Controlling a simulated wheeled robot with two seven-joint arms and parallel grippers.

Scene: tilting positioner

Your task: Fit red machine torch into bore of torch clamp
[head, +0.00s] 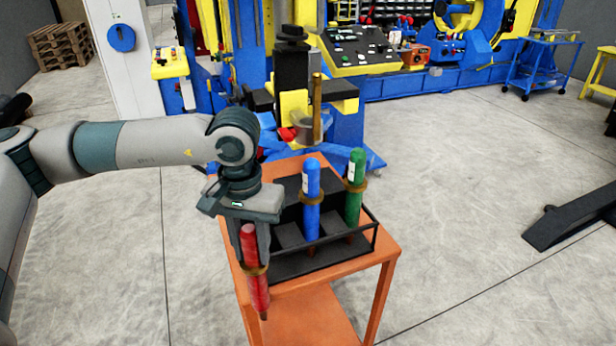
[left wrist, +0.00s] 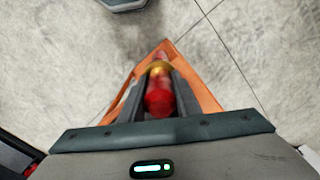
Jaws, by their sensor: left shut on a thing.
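The red machine torch (head: 256,275) hangs upright, slightly tilted, in my left gripper (head: 255,246), which is shut on it. A brass collar rings the torch. It is in front of the black rack's left end, above the orange table. The torch (left wrist: 158,98) also shows end-on between the fingers of the left gripper (left wrist: 158,88) in the left wrist view. The torch clamp (head: 308,127) looks like the grey ring with a red knob beside a brass rod, behind the table. Its bore cannot be made out clearly. My right gripper is not in view.
A blue torch (head: 312,185) and a green torch (head: 355,187) stand in the black rack (head: 345,257) on the orange table (head: 386,282). The blue and yellow positioner (head: 345,120) stands behind. Floor to the right is clear near the table.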

